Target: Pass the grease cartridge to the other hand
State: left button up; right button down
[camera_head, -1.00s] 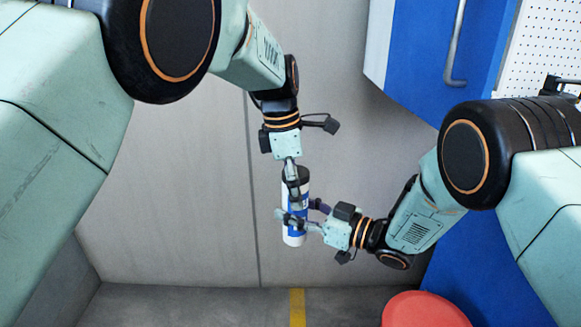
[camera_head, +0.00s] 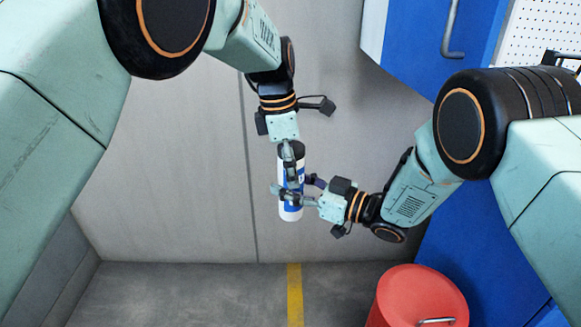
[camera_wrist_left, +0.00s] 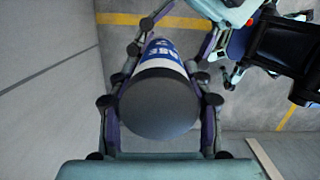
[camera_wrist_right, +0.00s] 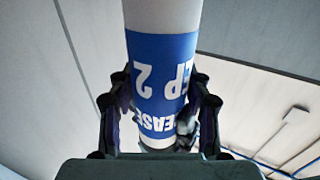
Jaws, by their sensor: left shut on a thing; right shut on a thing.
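The grease cartridge (camera_head: 291,211) is a white tube with a blue label and a dark cap, held upright in mid-air in the head view. My left gripper (camera_head: 291,172) comes from above and is shut around its upper, capped end. The dark cap (camera_wrist_left: 160,103) fills the middle of the left wrist view between the fingers. My right gripper (camera_head: 289,192) comes from the right and is shut around the lower part. In the right wrist view the blue label (camera_wrist_right: 162,85) with white lettering lies between the right fingers.
A red drum (camera_head: 420,291) with a handle stands on the floor at lower right. A blue cabinet (camera_head: 405,45) is at upper right, beside a white pegboard (camera_head: 535,35). A grey wall (camera_head: 190,190) is behind the cartridge. A yellow line (camera_head: 294,290) marks the floor.

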pick_arm(q)
jog(key=shift+s+f, duration=0.1)
jog(key=shift+s, duration=0.1)
grip_shut()
pick_arm(e)
jog(key=shift+w+d+r, duration=0.1)
jog(key=shift+w+r, duration=0.05)
jog(key=shift+w, duration=0.05)
jog(key=c, duration=0.8)
grip_release()
pick_arm(q)
jog(key=shift+w, duration=0.1)
pick_arm(e)
jog(key=o, duration=0.3)
jog(key=shift+s, duration=0.1)
